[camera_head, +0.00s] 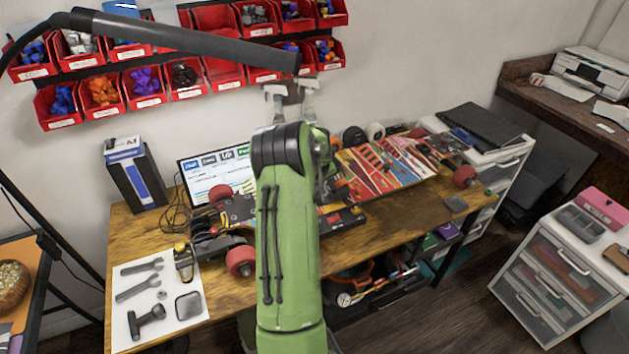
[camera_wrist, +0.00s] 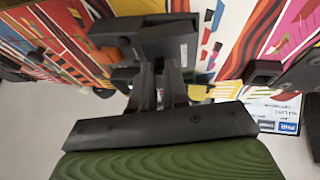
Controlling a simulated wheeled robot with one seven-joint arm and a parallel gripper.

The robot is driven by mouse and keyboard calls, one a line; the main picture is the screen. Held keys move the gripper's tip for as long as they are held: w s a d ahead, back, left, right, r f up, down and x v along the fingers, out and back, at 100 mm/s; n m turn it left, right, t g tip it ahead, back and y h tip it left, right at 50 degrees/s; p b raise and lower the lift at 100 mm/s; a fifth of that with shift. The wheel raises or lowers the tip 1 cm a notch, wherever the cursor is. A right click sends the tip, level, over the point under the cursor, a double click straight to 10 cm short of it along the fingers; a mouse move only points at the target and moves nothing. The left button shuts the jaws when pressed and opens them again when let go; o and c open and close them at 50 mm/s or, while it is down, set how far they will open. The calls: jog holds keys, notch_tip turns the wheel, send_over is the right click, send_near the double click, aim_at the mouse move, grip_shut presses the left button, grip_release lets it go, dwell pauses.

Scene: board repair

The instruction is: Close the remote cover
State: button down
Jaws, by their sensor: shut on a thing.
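My gripper (camera_wrist: 163,82) shows in the wrist view with its dark fingers close together. They are shut on a black boxy part (camera_wrist: 150,38) with a small pale label; I cannot tell whether it is the remote or its cover. Patterned skateboard decks lie behind it. In the head view my green arm reaches over the table and hides the gripper and the held part. A small black and yellow handheld device (camera_head: 183,264), possibly the remote, is at the upper right of the white mat (camera_head: 130,290). No open cover can be made out.
The wooden table (camera_head: 400,236) has free room at front right. A skateboard with red wheels (camera_head: 240,260) lies left of my arm, colourful decks (camera_head: 385,168) right. Wrenches (camera_head: 139,288) and a hammer-like tool (camera_head: 146,320) lie on the mat. A monitor (camera_head: 212,172) stands behind.

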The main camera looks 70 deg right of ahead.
jog(key=shift+s+d+f+t+y, duration=0.2)
jog(key=shift+f+t+y, duration=0.1)
jog(key=shift+t+y, duration=0.15)
dwell(0.4)
jog(key=c, duration=1.1)
grip_release()
jog(key=p+v, duration=0.1)
jog(key=v, duration=1.4)
jog(key=shift+r, duration=0.35)
